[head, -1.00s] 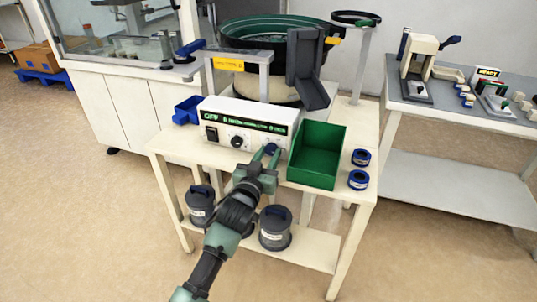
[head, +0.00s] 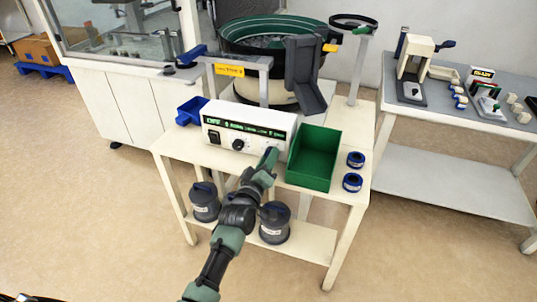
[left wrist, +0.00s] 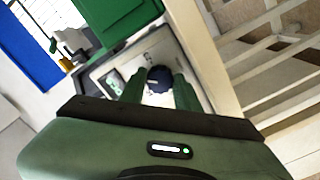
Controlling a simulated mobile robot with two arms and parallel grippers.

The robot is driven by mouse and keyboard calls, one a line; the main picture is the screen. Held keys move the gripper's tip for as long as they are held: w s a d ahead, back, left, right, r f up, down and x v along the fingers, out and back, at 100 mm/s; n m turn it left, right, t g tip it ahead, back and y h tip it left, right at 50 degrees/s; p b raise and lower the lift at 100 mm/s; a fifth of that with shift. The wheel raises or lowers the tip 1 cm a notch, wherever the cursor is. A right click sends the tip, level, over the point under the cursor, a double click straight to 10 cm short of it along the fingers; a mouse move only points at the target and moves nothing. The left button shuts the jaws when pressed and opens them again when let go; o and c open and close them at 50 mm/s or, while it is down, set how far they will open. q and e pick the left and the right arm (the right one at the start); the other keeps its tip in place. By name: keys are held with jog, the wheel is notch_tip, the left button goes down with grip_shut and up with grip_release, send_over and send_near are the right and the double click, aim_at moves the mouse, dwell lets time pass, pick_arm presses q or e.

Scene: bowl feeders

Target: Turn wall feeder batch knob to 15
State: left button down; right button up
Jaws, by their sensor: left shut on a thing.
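The white feeder control box (head: 250,121) stands on the bench with a lit green display strip, a black switch and a black knob (head: 238,144) on its front. My left gripper (head: 269,157) is at the right part of that front. In the left wrist view, its green fingers stand either side of a dark blue knob (left wrist: 159,78), shut on it. A pale mark shows on the knob. The panel looks tilted there, and the scale figures are too small to read. In the head view the gripper hides the blue knob. My right gripper is not in view.
A green bin (head: 313,157) stands close to the right of the control box. The bowl feeder (head: 270,40) is behind, a small blue bin (head: 190,111) left. Grey canisters (head: 275,222) stand on the lower shelf.

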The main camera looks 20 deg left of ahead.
pick_arm(q)
jog(key=shift+n+p, duration=0.3)
jog(key=shift+n, duration=0.8)
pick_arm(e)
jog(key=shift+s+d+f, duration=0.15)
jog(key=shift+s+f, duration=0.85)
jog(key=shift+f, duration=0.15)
pick_arm(q)
jog(key=c, duration=1)
grip_release()
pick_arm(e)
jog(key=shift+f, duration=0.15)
